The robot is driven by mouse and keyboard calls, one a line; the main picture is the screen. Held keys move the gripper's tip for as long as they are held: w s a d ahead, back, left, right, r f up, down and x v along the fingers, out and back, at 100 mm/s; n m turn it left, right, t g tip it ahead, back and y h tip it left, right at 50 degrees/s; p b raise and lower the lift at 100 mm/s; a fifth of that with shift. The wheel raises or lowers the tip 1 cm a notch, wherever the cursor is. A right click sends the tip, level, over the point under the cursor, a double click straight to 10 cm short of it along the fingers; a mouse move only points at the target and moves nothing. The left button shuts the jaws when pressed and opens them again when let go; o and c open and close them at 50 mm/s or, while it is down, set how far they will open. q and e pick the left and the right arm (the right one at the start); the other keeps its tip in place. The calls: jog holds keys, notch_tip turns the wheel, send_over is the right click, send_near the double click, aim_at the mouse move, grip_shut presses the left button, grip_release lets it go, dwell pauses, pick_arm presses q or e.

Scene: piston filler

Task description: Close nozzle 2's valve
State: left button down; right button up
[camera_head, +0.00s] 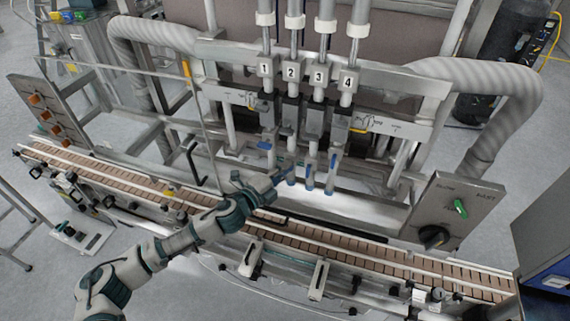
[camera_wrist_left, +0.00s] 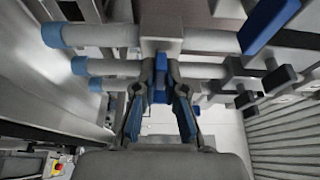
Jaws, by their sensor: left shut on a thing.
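The filler has a row of nozzles with number plates; the plate for nozzle 2 (camera_head: 291,71) is second from the left. Several nozzle tubes with blue tips hang over the conveyor. My left gripper (camera_head: 281,175) reaches in from the left at the lower part of nozzles 1 and 2, hiding part of them. In the left wrist view its two fingers (camera_wrist_left: 160,105) are closed around a blue valve handle (camera_wrist_left: 160,82), which lies between the pads. I cannot tell for sure which nozzle this handle belongs to. My right gripper is not in view.
Neighbouring nozzle tubes (camera_wrist_left: 110,67) and another blue handle (camera_wrist_left: 270,22) are close to the gripper. The conveyor (camera_head: 355,248) runs below the nozzles. A control panel (camera_head: 455,210) with a green switch and black knob stands at the right. Grey hoses flank the frame.

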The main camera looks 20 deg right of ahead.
pick_arm(q)
jog(key=shift+f, duration=0.3)
jog(key=c, duration=1.2)
grip_release()
jog(key=shift+c, duration=0.2)
jog(key=shift+r, duration=0.1)
jog(key=v, duration=1.2)
jog(key=shift+w+d, duration=0.1)
jog(key=shift+w, duration=0.05)
